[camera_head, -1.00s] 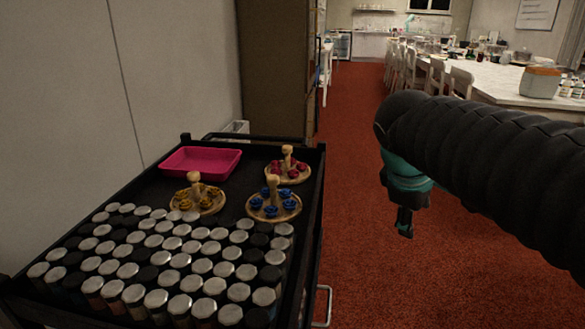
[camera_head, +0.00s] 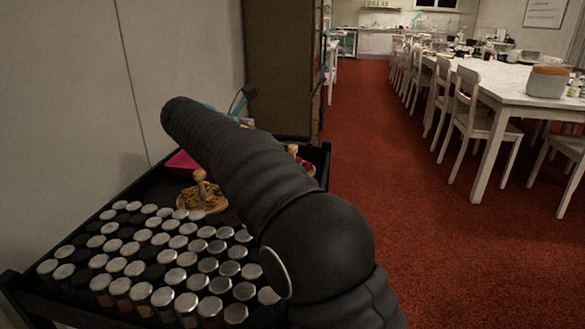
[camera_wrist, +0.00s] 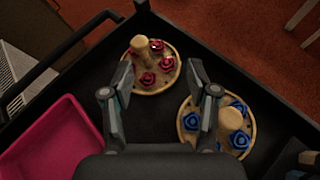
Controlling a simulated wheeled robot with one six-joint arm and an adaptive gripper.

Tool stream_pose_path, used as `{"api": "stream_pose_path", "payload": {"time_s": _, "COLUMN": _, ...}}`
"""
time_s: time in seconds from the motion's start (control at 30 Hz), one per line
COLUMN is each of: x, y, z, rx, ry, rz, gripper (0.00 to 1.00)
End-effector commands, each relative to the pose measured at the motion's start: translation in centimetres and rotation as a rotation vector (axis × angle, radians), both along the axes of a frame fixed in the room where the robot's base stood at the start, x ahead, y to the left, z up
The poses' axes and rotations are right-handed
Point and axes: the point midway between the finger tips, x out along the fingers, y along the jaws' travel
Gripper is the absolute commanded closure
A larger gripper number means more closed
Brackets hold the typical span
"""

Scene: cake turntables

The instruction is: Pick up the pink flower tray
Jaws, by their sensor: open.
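The pink flower tray is a round wooden tray with an upright knobbed handle and pinkish-red roses. In the wrist view the pink flower tray (camera_wrist: 166,81) lies near the far corner of the black cart top. In the head view the pink flower tray (camera_head: 306,166) shows only in part past my arm. My gripper (camera_wrist: 160,76) is open and empty in the wrist view. Its fingers appear on either side of the tray's near part, with the handle just beyond the fingertips. I cannot tell the height between them. My arm mostly hides the gripper in the head view.
The blue flower tray (camera_wrist: 186,135) stands close to the right finger. A pink rectangular bin (camera_wrist: 50,145) lies left. The cart's raised black rim (camera_wrist: 215,50) runs behind the trays.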

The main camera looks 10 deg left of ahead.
Motion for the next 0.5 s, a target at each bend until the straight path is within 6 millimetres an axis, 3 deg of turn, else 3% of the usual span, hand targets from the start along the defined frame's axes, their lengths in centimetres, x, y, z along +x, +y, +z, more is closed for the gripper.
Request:
{"api": "stream_pose_path", "payload": {"time_s": 0.1, "x": -0.3, "y": 2.9, "z": -0.4, "rx": -0.074, "ry": -0.001, "rz": 0.042, "gripper": 0.41}}
{"api": "stream_pose_path", "payload": {"time_s": 0.2, "x": -0.5, "y": 4.1, "z": -0.5, "rx": -0.112, "ry": -0.002, "rz": 0.059, "gripper": 0.41}}
{"api": "stream_pose_path", "payload": {"time_s": 0.33, "x": -0.1, "y": 4.3, "z": -0.9, "rx": -0.130, "ry": -0.002, "rz": 0.066, "gripper": 0.41}}
{"api": "stream_pose_path", "payload": {"time_s": 0.5, "x": 2.0, "y": 2.7, "z": -2.0, "rx": -0.132, "ry": -0.001, "rz": 0.065, "gripper": 0.41}}
